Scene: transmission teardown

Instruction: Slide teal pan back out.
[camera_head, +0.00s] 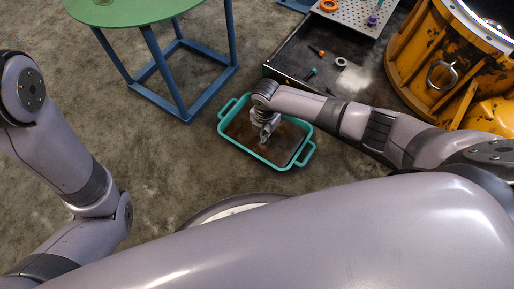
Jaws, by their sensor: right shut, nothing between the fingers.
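The teal pan (236,148) sits on the floor in the middle of the view, with a handle at its upper left and another at its lower right. Its inside holds a dark brown surface. My right gripper (264,138) is shut and empty, pointing down over the inside of the pan. I cannot tell whether its tips touch anything in the pan. My right arm hides part of the pan's upper right side. My left arm comes in at the left, but its gripper is out of view.
A round green table (120,10) with a blue frame stands at the upper left. A dark bench (290,62) with small tools stands just behind the pan, with a perforated plate (352,14) above it. A yellow transmission housing (425,60) is at the right. Floor left of the pan is clear.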

